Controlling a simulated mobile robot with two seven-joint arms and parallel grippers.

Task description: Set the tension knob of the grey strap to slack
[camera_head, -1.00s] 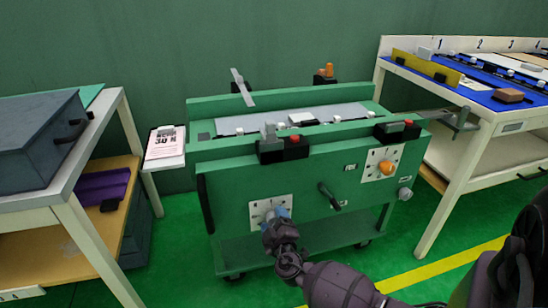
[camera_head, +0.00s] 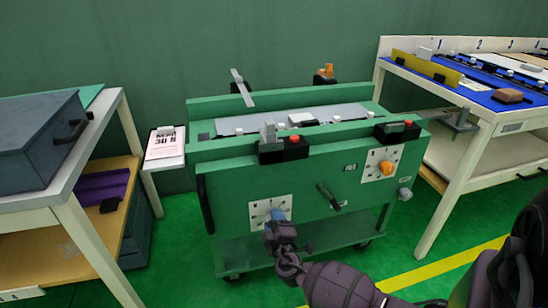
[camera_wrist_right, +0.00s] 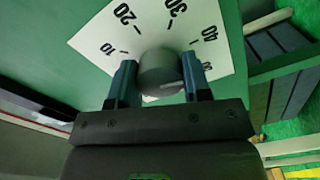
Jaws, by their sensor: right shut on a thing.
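A grey round knob (camera_wrist_right: 162,72) sits on a white dial plate (camera_wrist_right: 222,38) marked 10, 20, 30, 40 and a partly hidden number. My right gripper (camera_wrist_right: 158,82) is shut on this knob, with one blue finger on each side of it. In the head view the same dial plate (camera_head: 262,207) is low on the left of the green bench front, and my right gripper (camera_head: 277,217) covers the knob. An orange knob (camera_head: 385,168) sits on another white dial at the right. I cannot tell for certain which part is the grey strap. My left gripper is not in view.
The green bench (camera_head: 240,180) carries black clamps (camera_head: 284,148) along its front top edge. A black handle (camera_head: 330,197) sticks out between the dials. A card reading 30 N (camera_head: 165,146) stands at the left. Shelved tables flank the bench.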

